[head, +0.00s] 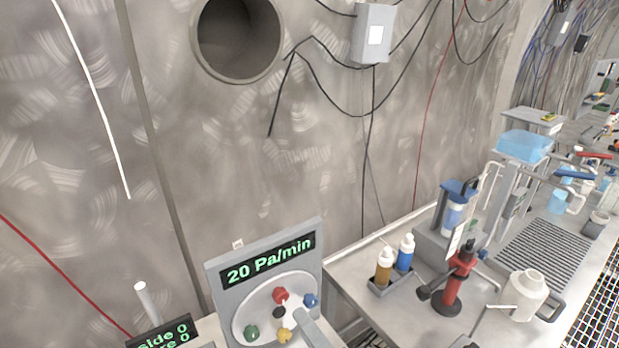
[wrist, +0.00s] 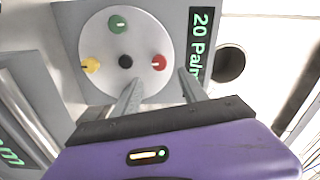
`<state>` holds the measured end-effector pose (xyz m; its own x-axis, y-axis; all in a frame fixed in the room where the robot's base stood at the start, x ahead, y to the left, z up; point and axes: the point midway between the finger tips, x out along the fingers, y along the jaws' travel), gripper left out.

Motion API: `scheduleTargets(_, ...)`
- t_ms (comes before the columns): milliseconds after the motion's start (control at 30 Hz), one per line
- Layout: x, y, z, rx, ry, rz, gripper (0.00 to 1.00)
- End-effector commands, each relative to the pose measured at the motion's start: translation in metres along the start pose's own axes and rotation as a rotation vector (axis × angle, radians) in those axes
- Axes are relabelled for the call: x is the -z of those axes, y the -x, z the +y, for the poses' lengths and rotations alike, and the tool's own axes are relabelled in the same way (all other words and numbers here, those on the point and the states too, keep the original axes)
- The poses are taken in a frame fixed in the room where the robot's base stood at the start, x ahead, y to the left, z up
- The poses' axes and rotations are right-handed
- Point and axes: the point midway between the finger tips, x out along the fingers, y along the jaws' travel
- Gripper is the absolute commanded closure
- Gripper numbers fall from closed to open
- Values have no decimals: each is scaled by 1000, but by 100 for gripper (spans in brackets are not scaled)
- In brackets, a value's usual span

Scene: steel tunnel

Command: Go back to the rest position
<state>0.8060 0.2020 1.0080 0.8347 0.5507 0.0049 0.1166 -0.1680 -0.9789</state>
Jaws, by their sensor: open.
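My gripper (wrist: 160,77) shows in the wrist view, its two grey fingers apart with nothing between them. Its purple body fills the bottom of that view. The fingers point at a round white plate on a grey panel (wrist: 62,28); I cannot tell whether they touch it. In the head view the panel (head: 222,288) reads "20 Pa/min". Its plate carries red (head: 280,295), blue (head: 311,300), green (head: 252,332) and yellow (head: 285,335) knobs around a black centre. The blue knob is not visible in the wrist view. No rest position is marked in view.
A bench at the right holds brown and blue-labelled bottles (head: 384,266), a red and black device (head: 454,280), a white jug (head: 526,293) and a ribbed grey tray (head: 545,248). A second display (head: 168,335) stands at the bottom left. A steel wall with cables rises behind.

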Motion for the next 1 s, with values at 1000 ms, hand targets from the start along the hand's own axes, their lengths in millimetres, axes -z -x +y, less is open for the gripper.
scheduleTargets(1000, 16, 321, -6, -485, 1235, 310, 50)
